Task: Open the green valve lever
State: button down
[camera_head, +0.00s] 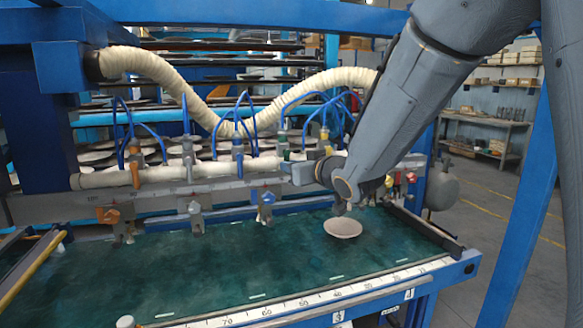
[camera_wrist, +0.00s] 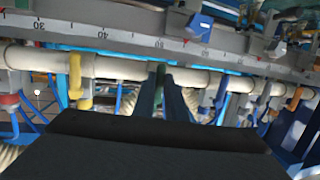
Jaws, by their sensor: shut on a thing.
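The green valve lever (camera_wrist: 160,75) shows upright in the middle of the wrist view, in front of the white pipe. My gripper (camera_wrist: 163,92) is shut on it, with one finger on each side. In the head view my gripper (camera_head: 289,172) reaches in from the right to the pipe, at the right part of the valve row. A small green valve part (camera_head: 283,139) shows just above it there. The gripper hides the lever's lower part in that view.
Neighbouring levers are close: yellow (camera_wrist: 75,76) and blue (camera_wrist: 221,90) in the wrist view, orange (camera_head: 135,173) in the head view. The white pipe (camera_head: 108,179) and ruler rail run alongside. Below is a green table (camera_head: 200,262) with a round plate (camera_head: 343,228); hoses hang above.

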jog(key=c, duration=1.8)
grip_release()
jog(key=shift+d, duration=0.1)
jog(key=b+v, duration=0.1)
jog(key=v, duration=0.6)
jog(key=shift+s, duration=0.35)
jog(key=shift+d, duration=0.15)
jog(key=s+d+f+m+g+h, duration=0.2)
jog(key=s+d+f+g+h, duration=0.15)
jog(key=d+f, duration=0.4)
jog(key=s+d+f+m+g+h, duration=0.2)
jog(key=s+d+f+h, duration=0.15)
jog(key=f, duration=0.65)
jog(key=s+d+f+g, duration=0.1)
jog(key=s+f+g, duration=0.3)
jog(key=s, duration=0.5)
jog(key=s+d+f+m+g, duration=0.1)
jog(key=s+f+g, duration=0.3)
jog(key=s, duration=0.6)
jog(key=shift+m, duration=0.3)
